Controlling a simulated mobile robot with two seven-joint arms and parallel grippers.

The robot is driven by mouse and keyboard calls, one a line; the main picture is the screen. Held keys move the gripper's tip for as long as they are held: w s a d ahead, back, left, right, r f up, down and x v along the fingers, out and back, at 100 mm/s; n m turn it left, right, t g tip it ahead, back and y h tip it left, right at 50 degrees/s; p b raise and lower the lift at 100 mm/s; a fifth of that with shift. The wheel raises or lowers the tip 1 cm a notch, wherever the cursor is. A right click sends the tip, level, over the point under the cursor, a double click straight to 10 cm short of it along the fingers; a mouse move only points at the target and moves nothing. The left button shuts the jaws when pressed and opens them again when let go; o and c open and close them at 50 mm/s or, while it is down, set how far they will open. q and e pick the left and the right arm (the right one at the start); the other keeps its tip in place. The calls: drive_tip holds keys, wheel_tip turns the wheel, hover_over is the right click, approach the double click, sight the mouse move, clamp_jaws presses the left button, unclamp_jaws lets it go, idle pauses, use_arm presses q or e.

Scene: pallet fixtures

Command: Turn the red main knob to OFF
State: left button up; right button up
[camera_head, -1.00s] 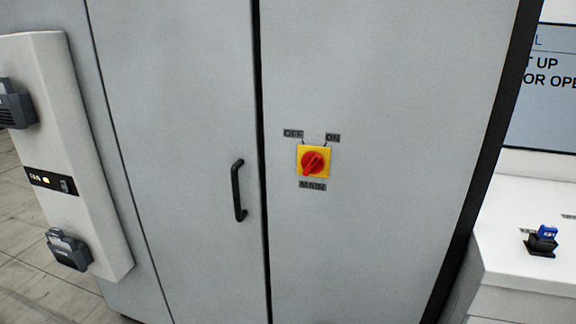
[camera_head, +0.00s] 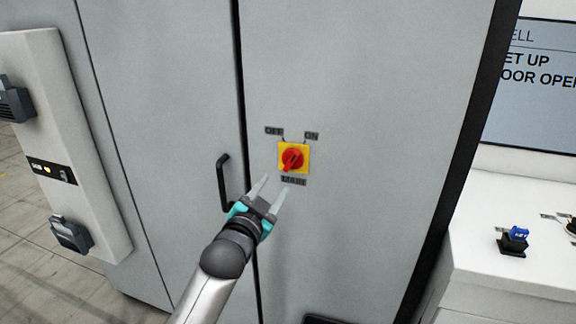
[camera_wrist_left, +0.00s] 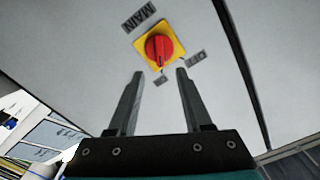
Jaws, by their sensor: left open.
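The red main knob (camera_head: 292,158) sits on a yellow square plate on the grey cabinet door. Its grip slants from lower left to upper right, and the OFF label (camera_head: 274,131) and ON label (camera_head: 311,136) are above it. My right gripper is not in view.
A black door handle (camera_head: 222,183) stands just left of my left gripper. A pale side box (camera_head: 85,150) is at the left. A white counter (camera_head: 500,260) with a blue-topped switch (camera_head: 517,235) is at the right. The door around the knob is clear.

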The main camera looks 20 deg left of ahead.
sight(290, 164)
use_arm(q)
drive_tip(key=w, duration=1.1)
drive_tip(key=shift+w+d, duration=0.15)
drive_tip(key=shift+d, duration=0.1)
clamp_jaws()
idle(0.4)
